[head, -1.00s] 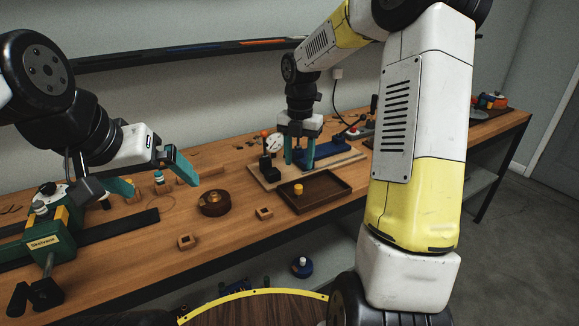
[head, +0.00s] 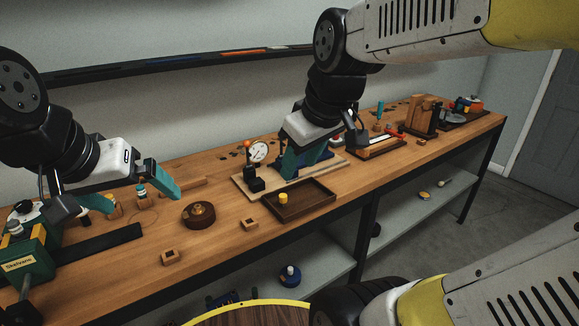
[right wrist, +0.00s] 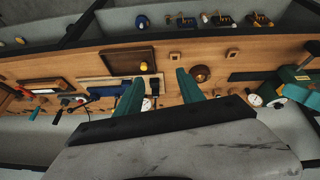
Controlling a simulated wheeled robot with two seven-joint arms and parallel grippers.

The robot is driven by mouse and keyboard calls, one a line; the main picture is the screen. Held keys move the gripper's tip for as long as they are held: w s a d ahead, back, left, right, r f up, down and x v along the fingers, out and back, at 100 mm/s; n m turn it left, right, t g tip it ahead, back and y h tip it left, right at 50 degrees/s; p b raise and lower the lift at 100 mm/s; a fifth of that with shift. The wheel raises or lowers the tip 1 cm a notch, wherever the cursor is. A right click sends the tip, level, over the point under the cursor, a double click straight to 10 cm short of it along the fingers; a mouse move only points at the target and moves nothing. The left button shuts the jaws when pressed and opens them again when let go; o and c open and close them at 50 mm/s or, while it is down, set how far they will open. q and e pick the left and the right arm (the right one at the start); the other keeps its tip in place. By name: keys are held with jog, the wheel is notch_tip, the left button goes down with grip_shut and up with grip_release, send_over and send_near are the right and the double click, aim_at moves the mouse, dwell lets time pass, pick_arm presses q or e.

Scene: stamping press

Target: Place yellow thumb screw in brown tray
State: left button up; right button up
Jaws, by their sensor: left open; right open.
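The yellow thumb screw (head: 283,198) stands inside the brown tray (head: 312,199), near the tray's left side. In the right wrist view the yellow screw (right wrist: 143,66) shows at the lower right corner of the tray (right wrist: 122,56). My right gripper (head: 291,163) is behind the tray in the head view, tilted and apart from the screw. In the right wrist view its teal fingers (right wrist: 160,84) are spread with nothing between them. My left gripper (head: 132,194) is open and empty over the left part of the bench.
A dial gauge (head: 258,152) and a black block with an orange-red knob stand behind the tray. A round brown part (head: 199,214) and small wooden blocks (head: 249,224) lie left of the tray. A green vise (head: 28,262) is at far left. Wooden holders (head: 424,116) stand further right.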

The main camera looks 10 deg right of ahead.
jog(key=s+m, duration=0.2)
jog(key=m, duration=0.1)
jog(key=s+m+t, duration=0.1)
jog(key=m, duration=0.1)
jog(key=shift+s+a+f+y, duration=0.25)
jog(key=shift+s+y, duration=0.05)
jog(key=shift+y, duration=0.1)
